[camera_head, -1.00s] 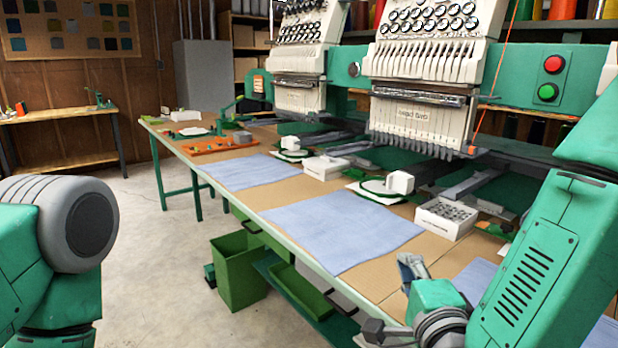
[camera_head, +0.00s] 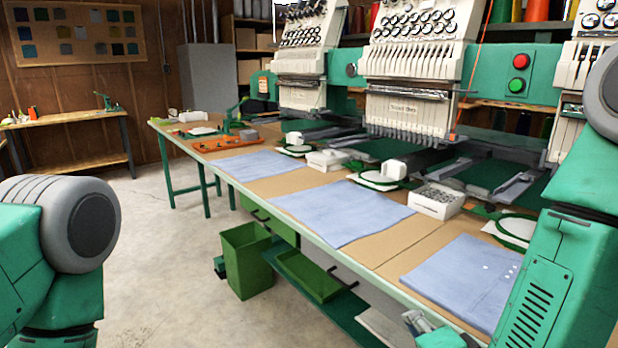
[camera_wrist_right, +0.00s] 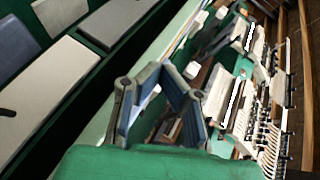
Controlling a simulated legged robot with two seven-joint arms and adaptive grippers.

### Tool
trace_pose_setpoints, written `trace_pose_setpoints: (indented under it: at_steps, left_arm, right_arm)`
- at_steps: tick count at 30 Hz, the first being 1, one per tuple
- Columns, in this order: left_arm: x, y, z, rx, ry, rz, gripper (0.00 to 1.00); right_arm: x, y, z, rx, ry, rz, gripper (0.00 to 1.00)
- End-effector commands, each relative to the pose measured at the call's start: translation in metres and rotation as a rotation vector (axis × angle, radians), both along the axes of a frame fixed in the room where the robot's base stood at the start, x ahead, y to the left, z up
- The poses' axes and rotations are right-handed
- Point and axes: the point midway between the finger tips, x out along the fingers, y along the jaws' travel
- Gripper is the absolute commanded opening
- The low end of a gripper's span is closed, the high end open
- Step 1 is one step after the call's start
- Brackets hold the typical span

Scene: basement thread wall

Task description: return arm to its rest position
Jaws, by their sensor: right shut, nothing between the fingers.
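My right arm (camera_head: 560,270) comes in at the right edge of the head view, in front of the long work table (camera_head: 405,262). My right gripper (camera_head: 415,320) is low in that view, by the table's front edge and partly cut off by the bottom of the picture. The right wrist view shows its fingers (camera_wrist_right: 158,76) shut, with nothing held. My left arm (camera_head: 60,240) shows at the left edge; its gripper is out of view.
Blue cloths (camera_head: 340,208) lie along the table, one (camera_head: 465,280) close to my right arm. A white box (camera_head: 436,201) and embroidery machines (camera_head: 410,100) stand behind them. A green bin (camera_head: 247,262) stands under the table. The floor (camera_head: 170,260) at left is clear.

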Motion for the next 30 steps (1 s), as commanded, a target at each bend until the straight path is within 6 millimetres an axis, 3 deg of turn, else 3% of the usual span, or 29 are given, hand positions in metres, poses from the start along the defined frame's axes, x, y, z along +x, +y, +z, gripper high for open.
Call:
trace_pose_setpoints:
  at_steps: [5,8,12,15,18,21,24,30]
  left_arm:
    - [0.0,0.0,0.001,0.0,0.001,-0.001,0.32]
    - [0.0,0.0,0.002,0.0,0.001,0.0,0.32]
    - [0.0,0.0,0.004,0.0,0.001,0.001,0.32]
    - [0.0,0.0,0.004,0.0,0.001,0.001,0.32]
    - [0.0,0.0,0.005,0.0,0.001,0.001,0.32]
    - [0.0,0.0,0.005,0.0,0.001,0.0,0.32]
    - [0.0,0.0,0.006,0.0,0.001,0.0,0.32]
    - [0.0,0.0,0.006,0.0,0.001,0.0,0.32]
  right_arm:
    - [-0.029,-0.006,-0.063,-0.216,0.187,0.112,0.0]
    - [-0.058,-0.015,-0.106,-0.367,0.326,0.213,0.0]
    - [-0.127,-0.044,-0.175,-0.614,0.58,0.451,0.0]
    - [-0.181,-0.069,-0.211,-0.746,0.742,0.645,0.0]
    - [-0.225,-0.09,-0.23,-0.832,0.862,0.815,0.0]
    - [-0.255,-0.105,-0.24,-0.878,0.934,0.934,0.0]
    - [-0.269,-0.11,-0.243,-0.899,0.969,0.995,0.0]
    - [-0.271,-0.111,-0.243,-0.902,0.973,1.001,0.0]
